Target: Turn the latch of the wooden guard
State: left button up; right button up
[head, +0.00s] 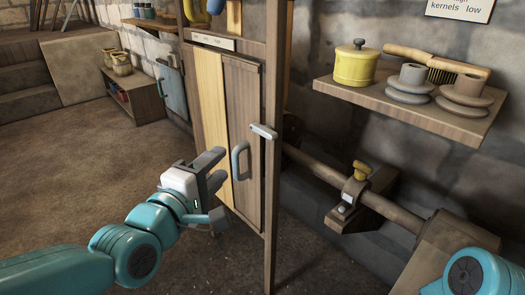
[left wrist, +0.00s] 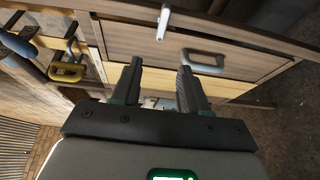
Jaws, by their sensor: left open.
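The wooden guard (head: 241,105) is an upright door of pale and brown planks in a timber frame, and it looks shut. Its latch (head: 263,131) is a short pale bar lying across the right post and the door's edge. A grey handle (head: 240,160) sits on the door, left of and below the latch. My left gripper (head: 222,183) is open and empty in front of the door's lower part, below and left of the latch. The left wrist view shows the latch (left wrist: 163,22) and the handle (left wrist: 203,62) beyond the open fingers. My right gripper is out of view.
The floor at the left is clear.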

pick_arm(q)
jog(key=s+b, duration=0.1)
jog(key=b, duration=0.3)
send_near(261, 133)
jog(key=shift+h, duration=0.3)
jog(key=x, duration=0.8)
jog(key=shift+w+f, duration=0.15)
jog(key=shift+w, duration=0.3)
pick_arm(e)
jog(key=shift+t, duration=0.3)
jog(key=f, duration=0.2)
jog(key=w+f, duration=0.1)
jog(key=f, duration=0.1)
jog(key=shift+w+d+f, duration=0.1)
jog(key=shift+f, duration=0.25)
pick_arm(q)
grip_shut()
